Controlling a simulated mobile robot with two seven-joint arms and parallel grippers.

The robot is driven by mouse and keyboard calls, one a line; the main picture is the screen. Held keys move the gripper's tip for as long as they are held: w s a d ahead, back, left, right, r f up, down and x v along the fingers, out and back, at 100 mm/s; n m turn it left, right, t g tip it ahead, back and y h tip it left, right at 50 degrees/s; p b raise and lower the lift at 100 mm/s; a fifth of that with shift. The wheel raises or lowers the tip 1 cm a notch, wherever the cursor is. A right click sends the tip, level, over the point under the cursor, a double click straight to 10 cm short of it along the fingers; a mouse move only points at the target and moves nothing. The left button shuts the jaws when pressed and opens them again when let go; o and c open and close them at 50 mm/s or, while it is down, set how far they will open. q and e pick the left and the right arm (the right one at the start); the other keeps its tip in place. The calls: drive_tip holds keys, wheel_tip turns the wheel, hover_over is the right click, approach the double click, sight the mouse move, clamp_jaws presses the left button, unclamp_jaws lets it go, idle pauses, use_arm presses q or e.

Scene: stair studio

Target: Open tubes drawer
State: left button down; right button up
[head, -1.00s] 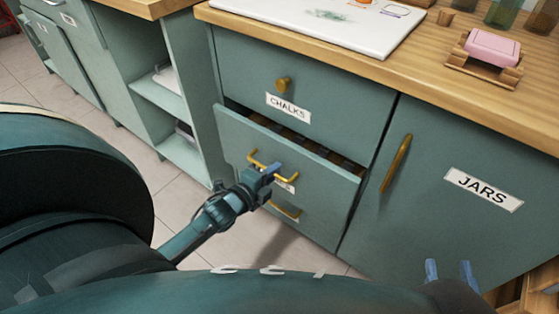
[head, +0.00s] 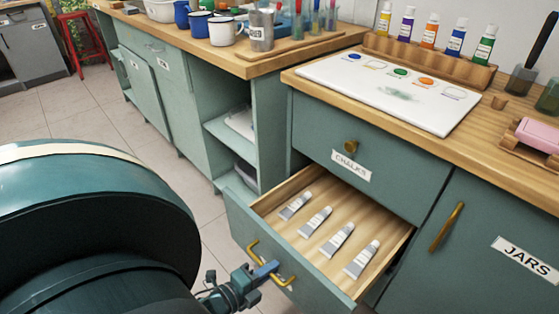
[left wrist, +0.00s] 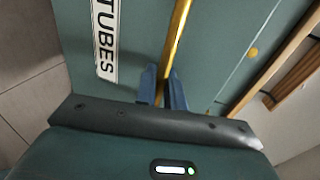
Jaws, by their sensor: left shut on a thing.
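The tubes drawer (head: 318,272) is pulled well out below the chalks drawer, and several grey paint tubes (head: 340,240) lie in a row on its wooden floor. Its brass handle (head: 287,281) is on the front panel. My left gripper (head: 266,270) is shut on this handle. In the left wrist view the brass handle (left wrist: 178,35) runs down between the blue fingers of my left gripper (left wrist: 163,88), beside the label TUBES (left wrist: 106,40). My right gripper is not in view now.
The closed chalks drawer (head: 375,185) is directly above. The jars door (head: 490,250) is shut at the right. A white palette board (head: 390,92) lies on the counter. Open shelves (head: 232,140) stand to the left, with tiled floor (head: 90,115) beyond.

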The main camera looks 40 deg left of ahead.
use_arm(q)
drive_tip(key=shift+s, duration=0.65)
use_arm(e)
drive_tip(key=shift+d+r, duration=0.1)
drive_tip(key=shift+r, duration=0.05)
use_arm(q)
drive_tip(key=c, duration=1.6)
unclamp_jaws()
